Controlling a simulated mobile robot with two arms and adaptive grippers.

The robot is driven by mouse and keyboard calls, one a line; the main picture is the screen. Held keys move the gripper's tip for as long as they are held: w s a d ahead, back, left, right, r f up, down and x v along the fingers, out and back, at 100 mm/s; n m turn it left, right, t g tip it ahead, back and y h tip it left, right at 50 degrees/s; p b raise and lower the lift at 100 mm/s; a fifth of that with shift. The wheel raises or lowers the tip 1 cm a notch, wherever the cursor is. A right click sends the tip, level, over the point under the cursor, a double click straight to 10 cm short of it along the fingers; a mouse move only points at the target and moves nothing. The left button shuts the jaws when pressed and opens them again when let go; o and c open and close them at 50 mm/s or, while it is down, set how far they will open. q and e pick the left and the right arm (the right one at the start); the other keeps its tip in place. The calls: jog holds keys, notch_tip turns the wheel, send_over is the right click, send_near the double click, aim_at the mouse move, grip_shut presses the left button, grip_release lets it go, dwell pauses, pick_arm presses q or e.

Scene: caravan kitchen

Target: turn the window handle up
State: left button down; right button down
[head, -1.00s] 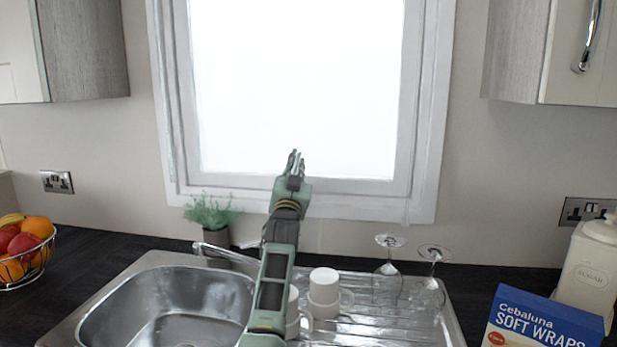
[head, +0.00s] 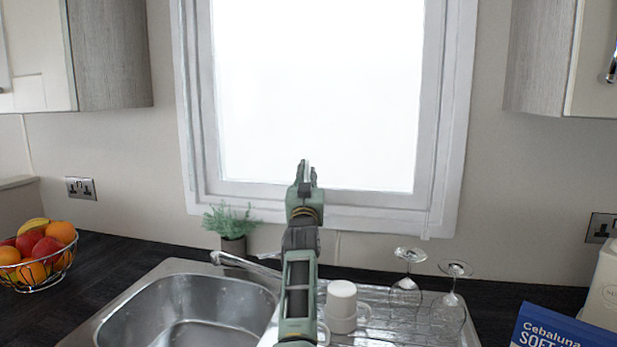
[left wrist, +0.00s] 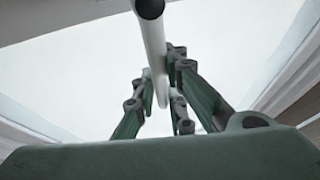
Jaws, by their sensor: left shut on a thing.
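The window handle is a slim pale bar. In the left wrist view the handle (left wrist: 152,40) runs from the top edge down between the green fingers, with a dark round end at the top. My left gripper (left wrist: 160,95) is shut on it. In the head view my left gripper (head: 306,168) stands in front of the lower part of the window (head: 447,120), fingers pointing up. Only a thin light sliver of the handle shows between the fingertips there; my gripper hides the rest. My right gripper is not in view.
Below my left arm are a steel sink (head: 150,295), a tap (head: 240,262), a white cup (head: 341,297) and upturned glasses (head: 455,270). A potted plant (head: 232,245) stands by the wall. A fruit bowl (head: 45,282) is at left, a blue box (head: 545,325) at right.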

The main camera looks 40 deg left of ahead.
pick_arm(q)
jog(key=c, duration=1.8)
grip_release()
jog(key=shift+s+a, duration=0.1)
jog(key=shift+a, duration=0.1)
jog(key=shift+o, duration=0.2)
jog(key=shift+d, duration=0.1)
jog(key=shift+r, duration=0.1)
notch_tip(320, 180, up, 10)
jog(key=shift+f, duration=0.15)
